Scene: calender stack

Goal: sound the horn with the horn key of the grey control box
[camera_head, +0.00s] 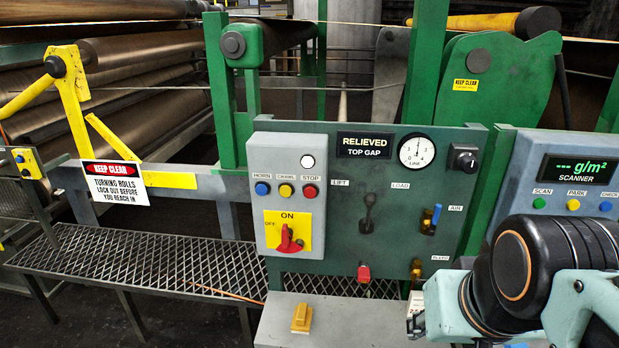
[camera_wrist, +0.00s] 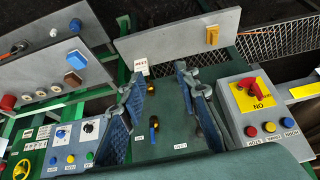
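The grey control box (camera_head: 288,150) is on the left of the green panel. Its horn key is the blue button (camera_head: 262,188) under the HORN label, left of the yellow crawl key (camera_head: 286,190) and the red stop key (camera_head: 310,191). In the wrist view the box (camera_wrist: 228,105) is at the right, upside down, with the blue horn key (camera_wrist: 289,122) outermost. My gripper (camera_wrist: 161,75) has its two blue-padded fingers apart with nothing between them. It is over the panel's valve area, away from the box. In the head view the fingers are not clearly visible.
A red-handled switch (camera_head: 290,240) is on the box below the keys. The green panel has a lift lever (camera_head: 368,212), a blue-handled air valve (camera_head: 436,216) and a gauge (camera_head: 416,151). The scanner console (camera_head: 580,145) is at the right. A yellow rocker (camera_head: 301,318) is below the box.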

